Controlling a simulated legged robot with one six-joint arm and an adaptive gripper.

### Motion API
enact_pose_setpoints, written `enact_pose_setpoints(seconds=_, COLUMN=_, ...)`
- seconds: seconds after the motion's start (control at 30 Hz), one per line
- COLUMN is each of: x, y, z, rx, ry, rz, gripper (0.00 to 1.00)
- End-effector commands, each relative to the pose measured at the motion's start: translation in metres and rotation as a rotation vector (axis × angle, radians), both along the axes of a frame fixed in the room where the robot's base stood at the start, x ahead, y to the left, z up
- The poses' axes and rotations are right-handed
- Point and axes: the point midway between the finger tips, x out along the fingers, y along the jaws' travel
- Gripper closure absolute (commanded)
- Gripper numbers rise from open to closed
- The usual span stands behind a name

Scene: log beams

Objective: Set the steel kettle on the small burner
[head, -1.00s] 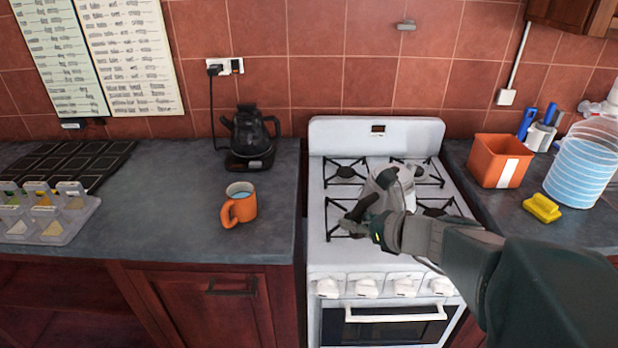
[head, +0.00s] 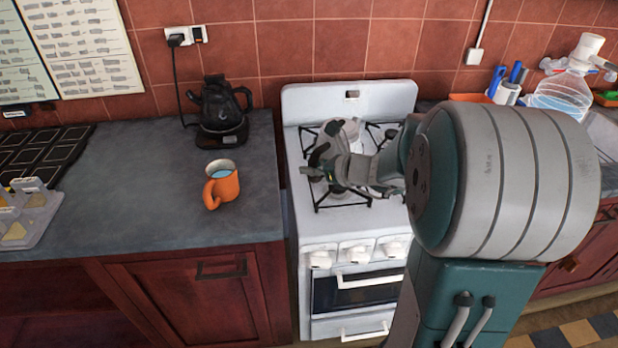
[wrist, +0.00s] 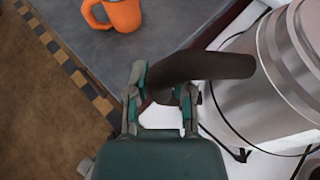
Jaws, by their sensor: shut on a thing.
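The steel kettle (head: 350,127) is over the back-left part of the white stove (head: 304,220), mostly hidden behind my gripper in the head view. In the wrist view its shiny body (wrist: 268,85) fills the right side, and its dark curved handle (wrist: 205,66) runs between my fingers. My gripper (head: 322,157) is shut on this handle; its fingers also show in the wrist view (wrist: 162,90). The kettle looks upright. I cannot tell whether its base touches the grate. The burner under it is hidden, so its size cannot be read.
An orange mug (head: 222,186) and a black electric kettle (head: 219,108) stand on the counter left of the stove. A large clear bottle (head: 562,95) stands at the right. My arm covers the stove's right side and much of the right counter.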

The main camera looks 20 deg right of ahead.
Motion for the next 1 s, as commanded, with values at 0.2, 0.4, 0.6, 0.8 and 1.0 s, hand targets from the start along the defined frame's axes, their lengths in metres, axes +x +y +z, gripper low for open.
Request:
enact_pose_setpoints(seconds=0.2, x=0.024, y=-0.016, z=-0.032, rx=0.007, ry=0.002, rz=-0.003, gripper=1.0)
enact_pose_setpoints(seconds=0.4, x=0.034, y=-0.015, z=-0.044, rx=0.001, ry=0.0, rz=-0.003, gripper=1.0)
enact_pose_setpoints(seconds=0.6, x=0.036, y=-0.014, z=-0.071, rx=0.002, ry=0.002, rz=-0.002, gripper=1.0)
enact_pose_setpoints(seconds=0.8, x=0.036, y=-0.017, z=-0.077, rx=0.0, ry=-0.002, rz=-0.003, gripper=1.0)
enact_pose_setpoints(seconds=1.0, x=0.036, y=-0.018, z=-0.079, rx=0.002, ry=-0.001, rz=-0.003, gripper=1.0)
